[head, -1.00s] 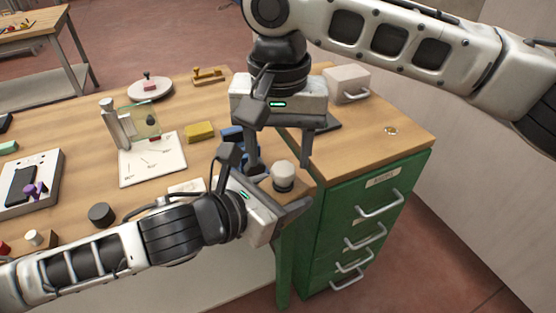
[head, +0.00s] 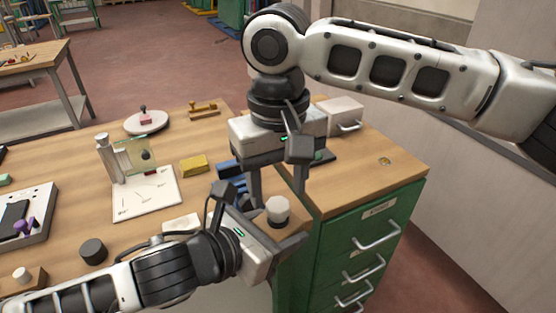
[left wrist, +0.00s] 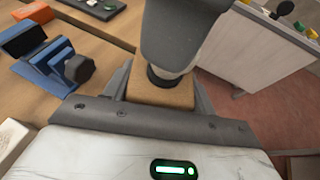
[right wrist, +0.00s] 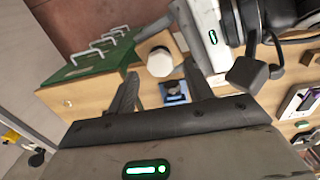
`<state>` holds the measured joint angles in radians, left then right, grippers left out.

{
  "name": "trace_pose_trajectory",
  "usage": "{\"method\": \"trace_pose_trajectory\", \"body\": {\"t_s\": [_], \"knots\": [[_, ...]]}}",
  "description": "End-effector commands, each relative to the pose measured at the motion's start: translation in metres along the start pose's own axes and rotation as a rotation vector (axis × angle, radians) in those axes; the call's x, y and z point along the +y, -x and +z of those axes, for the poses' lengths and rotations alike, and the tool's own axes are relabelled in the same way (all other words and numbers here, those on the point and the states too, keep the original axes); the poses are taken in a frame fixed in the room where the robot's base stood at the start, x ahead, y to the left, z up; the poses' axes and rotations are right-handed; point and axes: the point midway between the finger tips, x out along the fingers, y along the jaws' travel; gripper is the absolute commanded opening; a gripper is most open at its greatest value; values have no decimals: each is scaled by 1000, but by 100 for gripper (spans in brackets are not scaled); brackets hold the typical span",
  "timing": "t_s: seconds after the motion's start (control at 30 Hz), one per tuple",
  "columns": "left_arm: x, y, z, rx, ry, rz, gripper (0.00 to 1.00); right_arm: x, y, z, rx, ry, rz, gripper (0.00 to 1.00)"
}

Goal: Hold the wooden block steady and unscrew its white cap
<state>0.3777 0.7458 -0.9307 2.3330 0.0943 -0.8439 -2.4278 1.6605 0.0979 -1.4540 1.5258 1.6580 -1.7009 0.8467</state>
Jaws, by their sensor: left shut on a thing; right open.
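The white cap (head: 277,207) stands upright on a dark ring at the table's front right. The wooden block (left wrist: 160,94) under it shows between the left fingers in the left wrist view; the head view mostly hides it. My left gripper (head: 268,232) is shut on the block from the near side. My right gripper (head: 277,191) is open and points down, its fingertips close above and behind the cap. In the right wrist view the cap (right wrist: 160,62) appears beyond the fingers, with nothing between their tips. A grey shape covers the cap's upper part in the left wrist view.
A blue vise (left wrist: 52,66) stands close behind the block. A green drawer cabinet (head: 368,235) is to the right, with a pale box (head: 340,115) on the worktop. A yellow block (head: 193,166), a white sheet (head: 147,194) and a dark cylinder (head: 93,251) lie to the left.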

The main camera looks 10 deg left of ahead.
Motion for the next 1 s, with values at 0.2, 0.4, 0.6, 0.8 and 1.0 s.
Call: {"method": "trace_pose_trajectory", "body": {"t_s": [0.2, 0.4, 0.6, 0.8, 1.0], "knots": [[0, 0, 1, -2, 0, 0, 0, 0, -26, 0, -1, -2, 0, 51], [0, 0, 1, -2, 0, 0, 0, 0, -33, 0, 0, -2, -1, 51], [0, 0, 1, -2, 0, 0, 0, 0, -33, 0, 0, -2, -1, 45], [0, 0, 1, -2, 0, 0, 0, 0, -33, 0, 0, -2, 0, 5], [0, 0, 1, -2, 0, 0, 0, 0, -33, 0, -1, 158, -3, 5]]}}
